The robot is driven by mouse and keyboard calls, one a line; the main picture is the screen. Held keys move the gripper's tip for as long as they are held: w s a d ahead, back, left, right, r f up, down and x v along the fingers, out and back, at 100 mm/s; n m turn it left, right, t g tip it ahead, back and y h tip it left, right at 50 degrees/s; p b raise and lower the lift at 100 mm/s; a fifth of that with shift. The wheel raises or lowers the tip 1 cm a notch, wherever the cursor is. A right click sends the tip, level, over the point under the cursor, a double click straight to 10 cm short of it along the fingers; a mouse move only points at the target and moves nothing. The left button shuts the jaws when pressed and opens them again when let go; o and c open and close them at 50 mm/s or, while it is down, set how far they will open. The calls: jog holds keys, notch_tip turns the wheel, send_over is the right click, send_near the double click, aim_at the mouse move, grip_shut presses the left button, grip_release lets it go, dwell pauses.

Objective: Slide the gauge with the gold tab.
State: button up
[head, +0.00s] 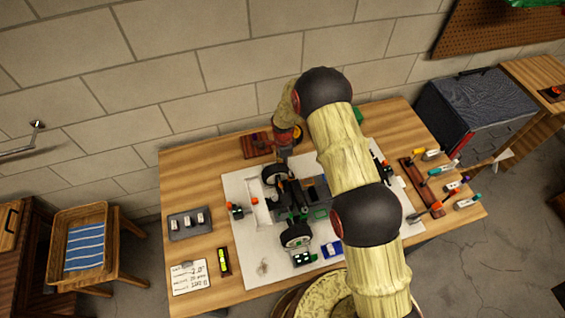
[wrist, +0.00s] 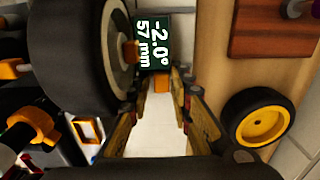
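In the wrist view, a gauge (wrist: 154,42) with a dark display reads -2.0° and 57 mm. A small gold-orange tab (wrist: 161,83) shows at its near edge, between the fingertips of my gripper (wrist: 160,97). The fingers are apart, with white mat visible between them; I cannot tell whether either touches the tab. A large black wheel (wrist: 75,50) of the car is close beside the left finger. In the head view, my gripper (head: 284,142) points down at the far side of the car (head: 315,192), and this gauge is hidden or too small to make out.
In the wrist view, a loose wheel with a yellow hub (wrist: 262,120) lies on the wooden table right of my gripper. Other small gauges (head: 236,210) stand on the white mat (head: 250,270). Several hand tools (head: 432,172) lie at the table's right.

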jog(key=o, duration=0.3)
jog(key=shift+s+f, duration=0.15)
jog(key=shift+s, duration=0.05)
